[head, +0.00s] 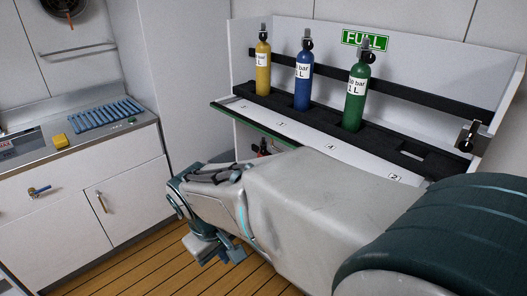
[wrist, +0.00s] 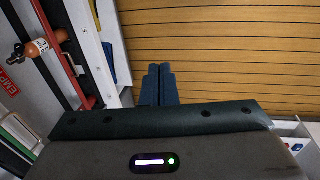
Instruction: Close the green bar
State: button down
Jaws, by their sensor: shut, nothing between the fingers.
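The green bar (head: 256,126) runs along the front left of the cylinder rack in the head view, sticking out from the white shelf, with its right part hidden behind my arm. It stands out in front of the cylinders, not against them. My gripper (head: 222,253) hangs low over the wooden floor, in front of and below the bar, apart from it. In the wrist view my gripper (wrist: 158,72) has its two dark fingers together, with nothing between them. A yellow (head: 263,68), a blue (head: 303,78) and a green cylinder (head: 356,97) stand upright under the FULL sign (head: 365,41).
A metal latch (head: 470,136) sits at the rack's right end, beside an empty slot (head: 413,156). In the wrist view, a red bar (wrist: 72,62) and an orange cylinder (wrist: 40,46) are at left. A counter (head: 75,146) stands left. The wooden floor (wrist: 220,55) is clear.

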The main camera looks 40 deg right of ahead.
jog(key=w+d+f+n+g+h, duration=0.1)
jog(key=d+f+n+g+h, duration=0.15)
jog(key=d, duration=0.35)
jog(key=d+f+n+g+h, duration=0.1)
jog(key=d+n+g+h, duration=0.1)
jog(key=d+h, duration=0.35)
jog(key=w+d+f+n+g+h, duration=0.1)
jog(key=d+n+g+h, duration=0.1)
jog(key=d, duration=0.6)
jog(key=w+d+f+n+t+h, duration=0.4)
jog(key=w+d+n+t+h, duration=0.4)
jog(key=n, duration=0.3)
jog(key=w+d+r+p, duration=0.2)
jog(key=d+r, duration=0.4)
jog(key=d, duration=0.3)
jog(key=shift+r+p, duration=0.15)
jog(key=shift+p, duration=0.45)
jog(key=shift+w+g, duration=0.1)
jog(key=shift+g, duration=0.15)
